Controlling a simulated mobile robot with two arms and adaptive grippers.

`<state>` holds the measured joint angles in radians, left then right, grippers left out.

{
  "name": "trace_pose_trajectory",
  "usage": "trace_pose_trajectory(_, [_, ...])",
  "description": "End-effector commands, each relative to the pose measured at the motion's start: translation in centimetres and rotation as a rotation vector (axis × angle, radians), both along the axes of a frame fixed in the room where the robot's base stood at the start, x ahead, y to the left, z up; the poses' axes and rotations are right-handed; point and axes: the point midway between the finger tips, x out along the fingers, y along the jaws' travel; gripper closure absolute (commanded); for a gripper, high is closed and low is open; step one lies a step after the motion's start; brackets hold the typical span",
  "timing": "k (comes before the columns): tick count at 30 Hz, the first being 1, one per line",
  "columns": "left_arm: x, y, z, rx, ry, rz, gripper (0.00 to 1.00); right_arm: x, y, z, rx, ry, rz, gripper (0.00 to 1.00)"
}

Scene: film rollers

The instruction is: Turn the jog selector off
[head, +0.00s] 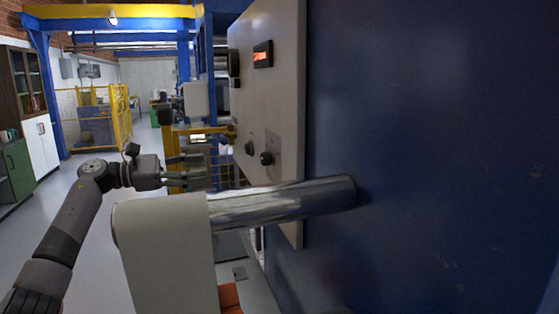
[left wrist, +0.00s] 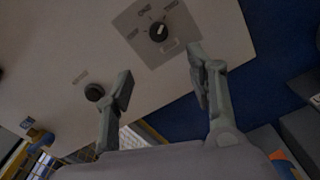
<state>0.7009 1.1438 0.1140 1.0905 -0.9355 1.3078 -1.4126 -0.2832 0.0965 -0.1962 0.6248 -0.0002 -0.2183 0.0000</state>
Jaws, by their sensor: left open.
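A rotary selector knob (left wrist: 158,31) sits on a grey square plate with several labels around it, at the top of the left wrist view. The labels are too small to read surely. It is black with a light pointer mark. In the head view, the knob (head: 266,158) sticks out low on the pale control panel (head: 262,95). My left gripper (head: 203,170) is open and empty, left of the panel. In the left wrist view, its fingers (left wrist: 162,72) point toward the panel, apart from the knob. My right gripper is not in view.
A second black knob (head: 250,148) sits beside the plate; it also shows in the left wrist view (left wrist: 94,92). A red-lit display (head: 263,54) is higher up. A shiny roller (head: 280,203) runs below the panel. A blue wall (head: 430,140) fills the right side.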

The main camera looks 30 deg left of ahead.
Motion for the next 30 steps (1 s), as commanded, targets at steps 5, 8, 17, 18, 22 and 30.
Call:
trace_pose_trajectory(5, [1.6, -1.5, 0.3, 0.000, -0.001, -0.003, 0.49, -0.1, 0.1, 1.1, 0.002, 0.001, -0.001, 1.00])
trace_pose_trajectory(8, [3.2, -2.8, 0.4, -0.003, -0.001, -0.003, 0.49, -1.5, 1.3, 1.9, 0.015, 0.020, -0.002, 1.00])
trace_pose_trajectory(17, [8.3, -7.2, 0.4, -0.005, 0.000, -0.003, 0.49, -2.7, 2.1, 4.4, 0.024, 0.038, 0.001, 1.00])
trace_pose_trajectory(18, [8.9, -7.7, 0.4, -0.005, -0.001, -0.003, 0.49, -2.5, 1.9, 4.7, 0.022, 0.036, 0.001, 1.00])
trace_pose_trajectory(22, [10.8, -9.3, 0.3, -0.006, 0.000, -0.001, 0.49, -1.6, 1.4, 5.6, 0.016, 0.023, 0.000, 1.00])
trace_pose_trajectory(30, [12.9, -11.0, -0.1, -0.003, 0.002, 0.001, 0.49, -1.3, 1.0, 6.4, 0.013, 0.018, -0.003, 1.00])
